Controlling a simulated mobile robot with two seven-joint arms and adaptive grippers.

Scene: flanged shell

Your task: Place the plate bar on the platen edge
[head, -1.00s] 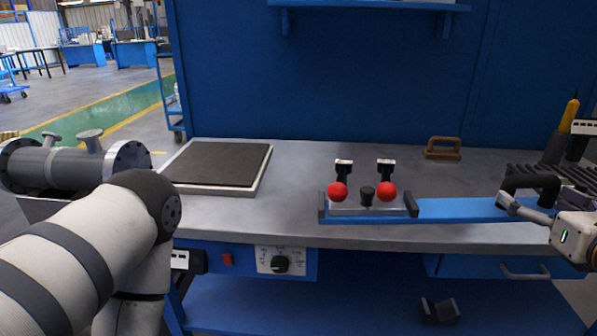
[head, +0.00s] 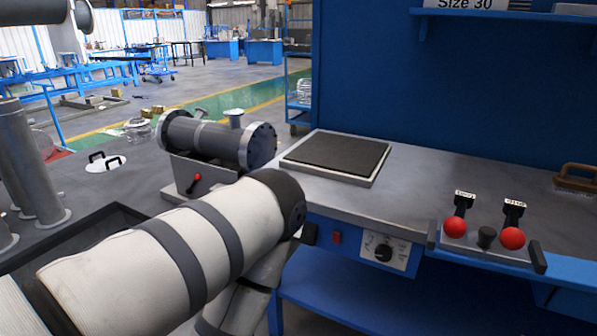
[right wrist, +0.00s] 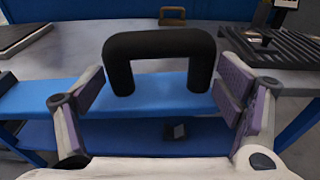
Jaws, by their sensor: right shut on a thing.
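A square platen (head: 340,152) with a dark top and pale rim lies on the bench at left in the head view. In the right wrist view, a black U-shaped handle (right wrist: 160,42) rises between the fingers of my right gripper (right wrist: 162,95), which is shut on it.
Two red-knobbed levers (head: 483,233) stand at the bench front, between the platen and the bar. A brown handle (head: 577,178) lies at the back. A flanged grey shell (head: 215,140) stands left of the bench. Bench top between platen and levers is clear.

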